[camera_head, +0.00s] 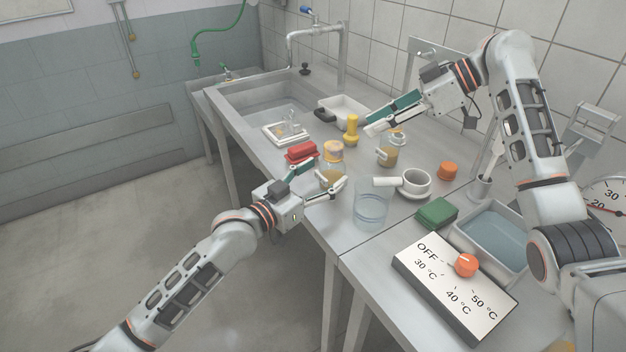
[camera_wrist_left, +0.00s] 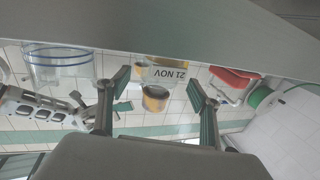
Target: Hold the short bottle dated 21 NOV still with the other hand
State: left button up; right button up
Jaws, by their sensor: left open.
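The short bottle labelled 21 NOV (camera_wrist_left: 168,72) shows between the spread fingers of my left gripper (camera_wrist_left: 157,88) in the left wrist view. In the head view this bottle (camera_head: 333,157) has an orange-yellow lid and yellowish contents and stands near the front edge of the bench. My left gripper (camera_head: 324,180) is open there, its fingers on either side of the bottle's lower part; I cannot tell whether they touch it. My right gripper (camera_head: 384,119) is above the bench to the right, near a yellow-topped object; its jaw state is unclear.
A second jar (camera_head: 388,155) stands under my right gripper.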

aim_at(334, 167)
pick_arm(q)
jog(key=shift+x, duration=2.25)
jog(key=c, duration=1.3)
jog(key=shift+o, duration=1.2)
jog(key=c, duration=0.3)
